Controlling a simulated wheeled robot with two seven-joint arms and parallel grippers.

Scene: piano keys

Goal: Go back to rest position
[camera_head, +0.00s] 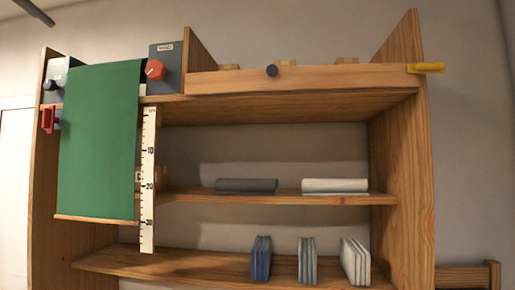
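Neither of my grippers shows in the head view, so their pose and whether they hold anything are hidden. No piano keys are visible. The head view looks at a wooden shelf unit (402,180). A green cloth (98,150) hangs down its left part from the top.
A white ruler (148,185) hangs beside the cloth. A grey box with a red knob (155,69) sits on top. A dark folded bundle (246,186) and a white one (335,186) lie on the middle shelf. Blue books (261,259) and paler books (355,262) stand below.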

